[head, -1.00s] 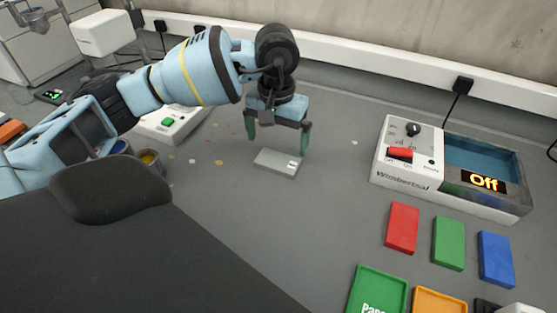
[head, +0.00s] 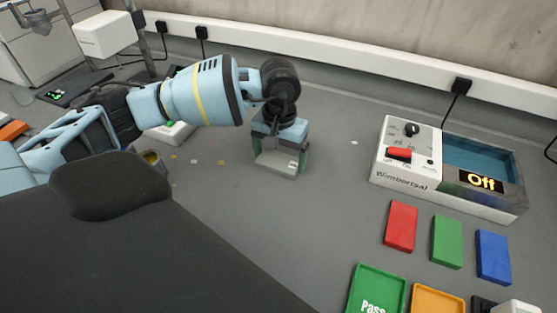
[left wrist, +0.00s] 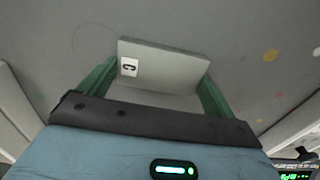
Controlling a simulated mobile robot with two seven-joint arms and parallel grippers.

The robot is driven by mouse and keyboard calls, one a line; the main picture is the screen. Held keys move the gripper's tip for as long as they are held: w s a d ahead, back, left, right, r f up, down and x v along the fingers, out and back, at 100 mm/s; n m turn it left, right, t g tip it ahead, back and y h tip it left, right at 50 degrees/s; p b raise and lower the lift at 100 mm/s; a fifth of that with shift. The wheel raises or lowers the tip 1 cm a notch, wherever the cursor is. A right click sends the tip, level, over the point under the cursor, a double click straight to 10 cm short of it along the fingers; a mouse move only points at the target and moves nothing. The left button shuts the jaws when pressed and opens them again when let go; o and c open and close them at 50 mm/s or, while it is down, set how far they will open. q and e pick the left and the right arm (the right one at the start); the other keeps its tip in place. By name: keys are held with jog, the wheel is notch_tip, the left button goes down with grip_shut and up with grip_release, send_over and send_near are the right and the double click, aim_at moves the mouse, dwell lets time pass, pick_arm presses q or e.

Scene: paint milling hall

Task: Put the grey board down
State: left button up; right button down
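The grey board (head: 277,167), a flat slab with a small white label, is at the middle of the grey bench. It also shows in the left wrist view (left wrist: 165,66), where the label carries a dark letter. My left gripper (head: 281,160) points down at the board with its green fingers on opposite edges. In the left wrist view both fingers (left wrist: 160,88) appear to press against the board's sides. The board's underside is hidden, so I cannot tell whether it touches the bench. My right gripper is not in view.
A white control box with a blue basin (head: 482,161) and an "Off" display stands right. Red (head: 401,226), green (head: 447,242) and blue (head: 493,257) blocks lie before it, near a green "Pass" tray (head: 377,291) and an orange tray (head: 438,301).

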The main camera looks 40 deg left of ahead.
aim_at(280, 159)
pick_arm(q)
jog(key=c, duration=0.4)
jog(key=shift+r, duration=0.1)
jog(key=shift+r, duration=0.5)
notch_tip(280, 159, up, 2)
jog(key=shift+r+b, duration=0.25)
jog(key=shift+b, duration=0.05)
jog(key=s+d, duration=0.2)
jog(key=s, duration=0.2)
jog(key=s+d+r+b, duration=0.1)
jog(key=s+d, duration=0.2)
jog(key=s, duration=0.2)
jog(key=s+d, duration=0.3)
jog(key=s, duration=0.1)
jog(key=shift+s+d+r, duration=0.15)
jog(key=shift+s+d, duration=0.05)
jog(key=shift+s, duration=0.1)
